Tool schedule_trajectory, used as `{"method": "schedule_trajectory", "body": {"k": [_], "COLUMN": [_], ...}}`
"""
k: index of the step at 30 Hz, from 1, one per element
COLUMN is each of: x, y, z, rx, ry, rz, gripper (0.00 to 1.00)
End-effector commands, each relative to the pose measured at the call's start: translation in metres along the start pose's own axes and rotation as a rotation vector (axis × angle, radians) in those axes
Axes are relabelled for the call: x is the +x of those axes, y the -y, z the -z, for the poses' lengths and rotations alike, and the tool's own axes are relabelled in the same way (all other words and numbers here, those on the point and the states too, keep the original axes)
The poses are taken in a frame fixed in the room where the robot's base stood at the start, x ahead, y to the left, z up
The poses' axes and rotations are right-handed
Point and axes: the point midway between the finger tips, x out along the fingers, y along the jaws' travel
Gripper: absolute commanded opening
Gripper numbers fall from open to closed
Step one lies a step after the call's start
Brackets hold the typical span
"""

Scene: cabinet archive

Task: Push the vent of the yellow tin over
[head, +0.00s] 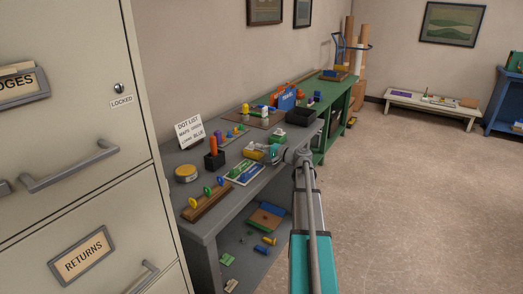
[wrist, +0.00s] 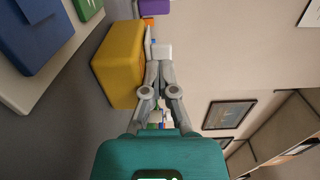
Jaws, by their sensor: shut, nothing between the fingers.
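A yellow box-shaped tin (head: 254,148) sits on the grey bench, just left of my gripper (head: 275,153) in the head view. In the wrist view the yellow tin (wrist: 118,65) lies left of my gripper (wrist: 158,63), very near the fingers. The fingers are shut and empty. A small pale piece (wrist: 163,51) shows at the fingertips; I cannot tell whether it is the vent or whether the fingers touch it. My gripper hides part of the tin's near end in the head view.
A blue-green card (head: 244,172) lies in front of the tin.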

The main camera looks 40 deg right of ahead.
Motion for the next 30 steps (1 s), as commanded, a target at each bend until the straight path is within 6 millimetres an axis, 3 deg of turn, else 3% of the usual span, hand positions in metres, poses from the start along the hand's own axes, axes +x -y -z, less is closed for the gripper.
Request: {"method": "schedule_trajectory", "body": {"k": [21, 30], "x": [-0.036, -0.04], "y": [0.0, 0.0], "z": [0.0, 0.0], "rx": [0.0, 0.0], "ry": [-0.001, 0.0], "rz": [0.0, 0.0], "gripper": [0.0, 0.0]}}
